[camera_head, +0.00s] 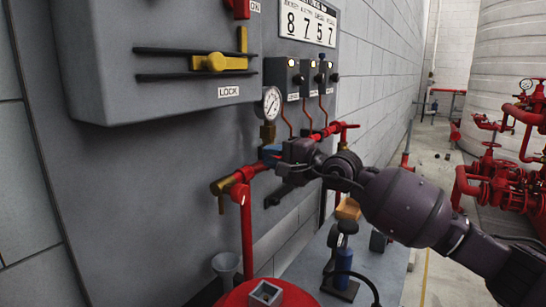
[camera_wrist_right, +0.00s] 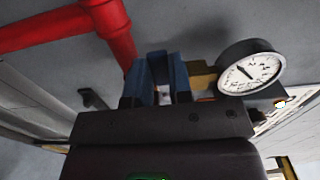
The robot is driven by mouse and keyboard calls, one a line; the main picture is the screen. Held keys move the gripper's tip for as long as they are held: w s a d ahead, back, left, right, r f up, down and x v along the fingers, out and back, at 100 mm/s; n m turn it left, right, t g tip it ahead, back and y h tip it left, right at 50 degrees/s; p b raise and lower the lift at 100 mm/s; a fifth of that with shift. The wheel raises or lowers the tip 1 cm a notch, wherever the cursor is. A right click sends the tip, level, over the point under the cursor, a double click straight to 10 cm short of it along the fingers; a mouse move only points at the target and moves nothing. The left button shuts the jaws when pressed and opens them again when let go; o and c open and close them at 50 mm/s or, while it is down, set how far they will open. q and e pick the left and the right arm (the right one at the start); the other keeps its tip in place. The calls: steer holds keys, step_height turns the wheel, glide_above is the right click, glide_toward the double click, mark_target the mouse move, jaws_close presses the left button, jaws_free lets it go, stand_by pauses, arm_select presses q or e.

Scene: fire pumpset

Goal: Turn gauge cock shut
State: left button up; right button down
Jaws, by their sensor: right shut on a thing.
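The round white pressure gauge (camera_head: 271,103) stands above the red pipe on a brass fitting (camera_head: 267,132). In the right wrist view the gauge (camera_wrist_right: 250,70) is right of the fingers, with its brass fitting (camera_wrist_right: 203,75) between. My right gripper (camera_head: 272,154) is at the pipe just below the gauge. In the right wrist view its blue-tipped fingers (camera_wrist_right: 164,78) are close together on a small part at the pipe, which I take as the gauge cock's handle. The fingers mostly hide it, so its angle cannot be told. My left gripper is not in view.
The red pipe (camera_head: 325,133) runs along the grey panel (camera_head: 170,150), with a brass tap (camera_head: 219,188) at its near end. A grey box with a yellow lever (camera_head: 218,63) hangs above left. A red drum top (camera_head: 235,296) and a blue bottle (camera_head: 343,266) are below.

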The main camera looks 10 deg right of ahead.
steer(key=c, duration=1)
jaws_free()
steer(key=shift+v, duration=5.4)
